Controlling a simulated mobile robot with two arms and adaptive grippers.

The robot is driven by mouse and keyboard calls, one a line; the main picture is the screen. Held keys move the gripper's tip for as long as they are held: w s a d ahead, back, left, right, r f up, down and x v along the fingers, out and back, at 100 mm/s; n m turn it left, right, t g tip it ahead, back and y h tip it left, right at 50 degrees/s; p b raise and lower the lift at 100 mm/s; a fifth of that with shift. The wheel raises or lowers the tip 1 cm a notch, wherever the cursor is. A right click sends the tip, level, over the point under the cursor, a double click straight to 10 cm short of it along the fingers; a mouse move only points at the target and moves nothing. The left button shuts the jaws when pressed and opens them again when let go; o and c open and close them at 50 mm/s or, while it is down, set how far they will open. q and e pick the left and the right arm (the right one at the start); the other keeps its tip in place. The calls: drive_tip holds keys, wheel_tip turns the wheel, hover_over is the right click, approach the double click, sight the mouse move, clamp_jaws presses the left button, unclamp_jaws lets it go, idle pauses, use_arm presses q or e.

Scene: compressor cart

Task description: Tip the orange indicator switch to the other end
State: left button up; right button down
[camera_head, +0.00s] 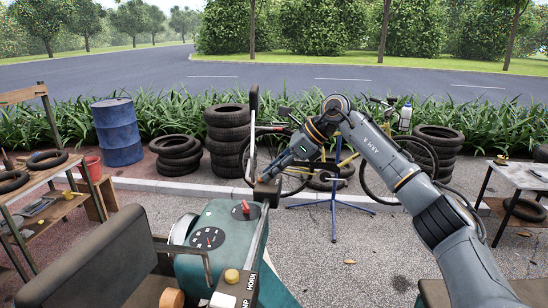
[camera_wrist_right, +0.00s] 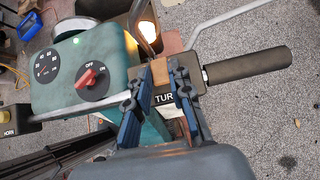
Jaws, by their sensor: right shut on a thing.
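The orange indicator switch (camera_wrist_right: 160,71) is a small orange-tan piece on a dark housing (camera_wrist_right: 187,88) labelled "TUR", in the right wrist view. The rest of the label is hidden. My right gripper (camera_wrist_right: 161,80) has its two blue fingers closed on either side of the switch. In the head view my right gripper (camera_head: 274,178) reaches down from the right onto the housing at the right handlebar. The switch is too hidden there to tell its tilt. My left gripper is not in view.
The teal console (camera_head: 228,222) carries gauges and a red OFF/ON knob (camera_wrist_right: 89,78) close to the gripper. A black handle grip (camera_wrist_right: 248,68) sticks out right of the housing. A HORN box with a yellow button (camera_head: 232,275) sits on the nearer bar. Open gravel lies to the right.

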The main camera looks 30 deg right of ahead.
idle(0.3)
drive_tip(key=c, duration=1.2)
unclamp_jaws()
drive_tip(key=v, duration=1.2)
drive_tip(key=shift+a, duration=0.1)
